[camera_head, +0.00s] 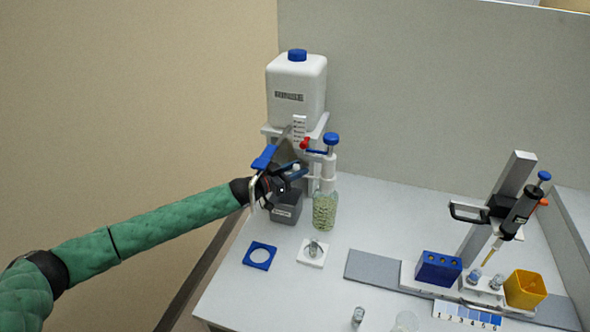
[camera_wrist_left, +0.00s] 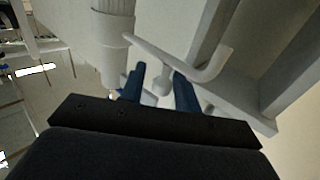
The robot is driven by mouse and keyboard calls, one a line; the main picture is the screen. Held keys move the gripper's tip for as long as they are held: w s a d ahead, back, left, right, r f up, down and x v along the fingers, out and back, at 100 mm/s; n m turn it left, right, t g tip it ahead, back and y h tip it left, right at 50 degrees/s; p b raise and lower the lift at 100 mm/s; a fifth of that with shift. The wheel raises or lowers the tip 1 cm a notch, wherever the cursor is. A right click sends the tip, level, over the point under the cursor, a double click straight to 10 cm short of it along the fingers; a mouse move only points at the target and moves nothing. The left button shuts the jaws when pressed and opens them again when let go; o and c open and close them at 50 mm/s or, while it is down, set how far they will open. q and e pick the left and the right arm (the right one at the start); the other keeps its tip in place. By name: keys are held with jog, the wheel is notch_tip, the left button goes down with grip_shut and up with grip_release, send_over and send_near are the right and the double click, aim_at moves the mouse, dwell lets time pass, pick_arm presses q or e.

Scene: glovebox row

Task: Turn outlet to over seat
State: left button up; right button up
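The dispenser stands at the back left in the head view, with a white tank (camera_head: 297,92) above and a blue-topped white column (camera_head: 330,165) at its right. My left gripper (camera_head: 297,173) is beside the column, in front of the stand. In the left wrist view its two blue fingertips (camera_wrist_left: 159,82) are apart. A pale curved spout-like arm (camera_wrist_left: 190,68), which looks like the outlet, passes just beyond them. A small pale nub (camera_wrist_left: 162,84) shows between the fingers; I cannot tell whether they touch it. The gripper hides part of the dispenser in the head view. My right gripper is not in view.
A bottle of green beads (camera_head: 325,211) stands under the column, beside a grey box (camera_head: 287,208). A blue square ring (camera_head: 259,246) and a white square plate (camera_head: 304,258) lie in front. A pipette stand (camera_head: 510,185), blue block (camera_head: 438,268) and yellow cup (camera_head: 525,289) are at right.

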pick_arm(q)
jog(key=shift+o, duration=0.3)
jog(key=shift+s+a, duration=0.1)
jog(key=shift+a, duration=0.25)
jog(key=p+v, duration=0.2)
jog(key=v, duration=0.5)
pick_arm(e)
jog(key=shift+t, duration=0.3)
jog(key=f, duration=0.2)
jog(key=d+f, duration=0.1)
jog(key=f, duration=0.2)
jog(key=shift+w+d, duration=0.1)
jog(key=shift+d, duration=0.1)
pick_arm(q)
jog(key=shift+a, duration=0.1)
